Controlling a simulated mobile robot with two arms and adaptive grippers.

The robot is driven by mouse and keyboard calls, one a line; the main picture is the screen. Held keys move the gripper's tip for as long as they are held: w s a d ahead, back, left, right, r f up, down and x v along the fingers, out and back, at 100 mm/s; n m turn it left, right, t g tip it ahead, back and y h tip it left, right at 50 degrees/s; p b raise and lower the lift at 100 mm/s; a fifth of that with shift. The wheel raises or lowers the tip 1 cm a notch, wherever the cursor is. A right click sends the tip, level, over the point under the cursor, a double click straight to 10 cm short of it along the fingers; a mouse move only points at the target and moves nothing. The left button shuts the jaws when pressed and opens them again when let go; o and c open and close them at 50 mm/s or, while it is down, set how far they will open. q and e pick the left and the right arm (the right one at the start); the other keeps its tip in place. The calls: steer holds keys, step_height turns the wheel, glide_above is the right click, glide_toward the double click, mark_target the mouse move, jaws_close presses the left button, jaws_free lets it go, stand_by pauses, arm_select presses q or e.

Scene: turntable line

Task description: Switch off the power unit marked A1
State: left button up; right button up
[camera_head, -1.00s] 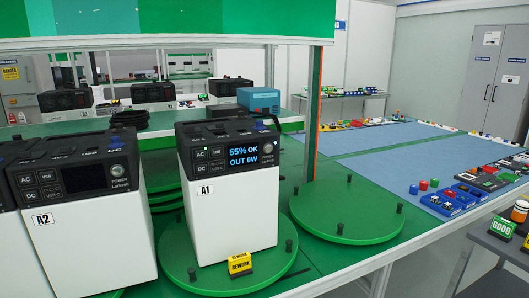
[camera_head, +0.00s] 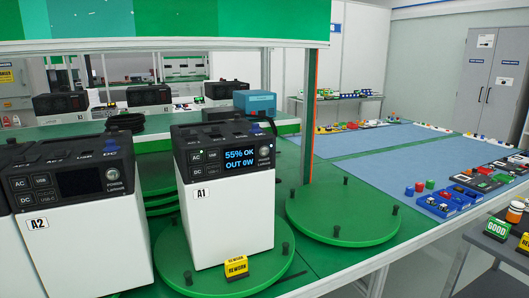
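The power unit marked A1 (camera_head: 232,213) stands upright on a green round turntable (camera_head: 174,268) in the middle of the view. It has a white body and a dark top panel. Its lit display (camera_head: 239,159) reads "55% OK OUT 0W". A round power button (camera_head: 264,151) sits right of the display, and AC and DC buttons sit to its left. The unit marked A2 (camera_head: 85,240) stands to the left with a dark display. Neither of my grippers shows in the view.
A yellow "REWORK" sign (camera_head: 236,268) stands at the front of A1's turntable. An empty green turntable (camera_head: 342,214) with dark pegs is to the right. Blue mats (camera_head: 345,157) with small parts lie beyond. A green "GOOD" sign (camera_head: 496,227) is at the far right.

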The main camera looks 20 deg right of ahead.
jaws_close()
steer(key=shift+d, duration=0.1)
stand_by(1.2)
